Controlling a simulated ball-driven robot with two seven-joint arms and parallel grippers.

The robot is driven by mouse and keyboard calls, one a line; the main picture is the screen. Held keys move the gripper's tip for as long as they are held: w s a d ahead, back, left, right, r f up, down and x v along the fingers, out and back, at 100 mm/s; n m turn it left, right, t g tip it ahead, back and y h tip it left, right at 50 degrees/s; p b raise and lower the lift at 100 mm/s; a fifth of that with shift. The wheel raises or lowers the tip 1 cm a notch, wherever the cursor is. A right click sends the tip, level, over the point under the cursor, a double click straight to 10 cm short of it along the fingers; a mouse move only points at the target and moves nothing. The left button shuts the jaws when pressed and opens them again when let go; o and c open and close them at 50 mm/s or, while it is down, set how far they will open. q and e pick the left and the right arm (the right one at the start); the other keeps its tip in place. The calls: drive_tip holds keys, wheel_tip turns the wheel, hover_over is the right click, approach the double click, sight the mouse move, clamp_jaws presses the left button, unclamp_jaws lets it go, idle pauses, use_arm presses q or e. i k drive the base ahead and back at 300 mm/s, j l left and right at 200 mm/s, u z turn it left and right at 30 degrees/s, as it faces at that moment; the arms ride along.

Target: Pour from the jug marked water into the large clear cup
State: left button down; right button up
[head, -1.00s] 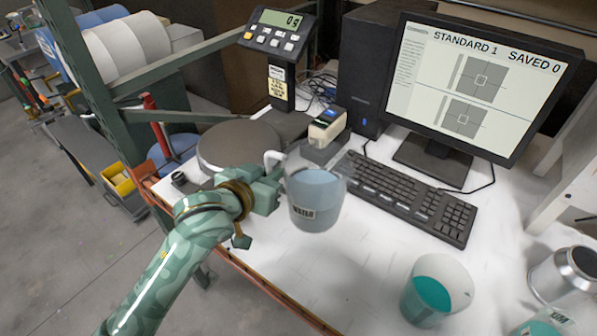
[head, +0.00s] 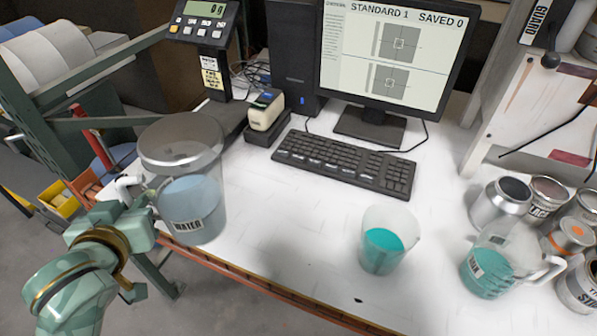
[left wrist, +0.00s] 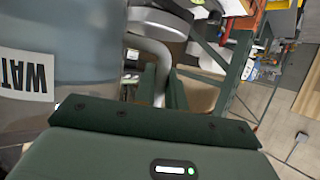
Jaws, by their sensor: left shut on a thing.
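The clear jug marked WATER (head: 203,205) holds pale blue liquid and looks roughly upright. My left gripper (head: 138,192) is shut on its white handle, left of the jug body. In the left wrist view, the handle (left wrist: 150,50) passes between the fingers and the jug's label (left wrist: 25,75) shows at the left edge. The large clear cup (head: 388,222) stands on the white table, right of the jug and apart from it, with teal liquid in its lower part. My right gripper is not in view.
Another clear jug (head: 512,243) with teal liquid stands right of the cup, beside several metal cans (head: 500,203). A keyboard (head: 345,165) and monitor (head: 385,60) stand behind. A scale display (head: 205,22) is at back left. White table is clear between held jug and cup.

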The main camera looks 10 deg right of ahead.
sight(389, 230)
drive_tip(key=k+z, duration=0.35)
drive_tip(key=k+l+z, duration=0.1)
drive_tip(key=z, duration=0.25)
drive_tip(key=j+z, duration=0.5)
drive_tip(key=k+j+z, duration=0.15)
drive_tip(key=j+z, duration=0.3)
drive_tip(key=l, duration=0.1)
